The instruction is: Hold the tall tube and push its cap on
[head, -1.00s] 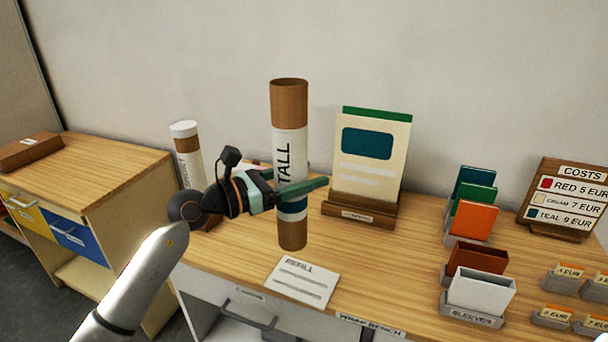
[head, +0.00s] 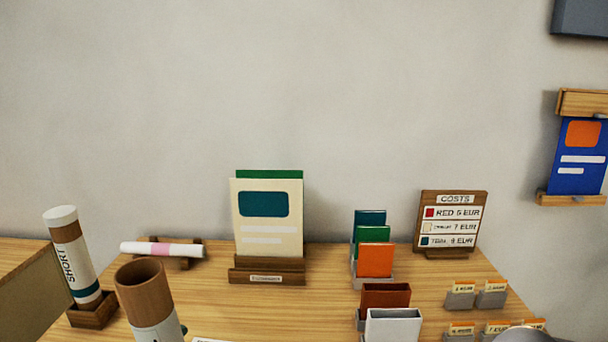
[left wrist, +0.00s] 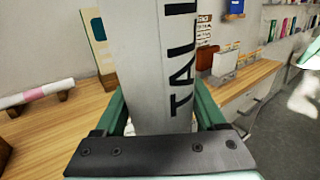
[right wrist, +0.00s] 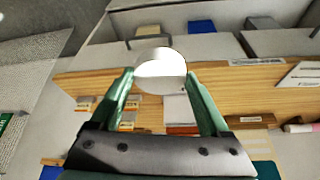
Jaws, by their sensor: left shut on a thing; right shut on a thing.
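The tall tube (head: 150,307) stands at the lower left of the head view, brown at its open top with a white wrap below. In the left wrist view the tube (left wrist: 150,60) shows its lettering, and my left gripper (left wrist: 155,115) is shut around it. The left gripper is hidden in the head view. In the right wrist view a round white cap (right wrist: 160,70) sits between the fingers of my right gripper (right wrist: 160,85), which is shut on it. The cap is apart from the tube. My right gripper is not clear in the head view.
A short capped tube (head: 75,255) stands in a wooden holder at the left. A rolled sheet (head: 162,249) lies on a rest. A card stand (head: 267,270), colored sleeves (head: 375,260) and a costs board (head: 450,222) stand along the table. Open air lies above the table.

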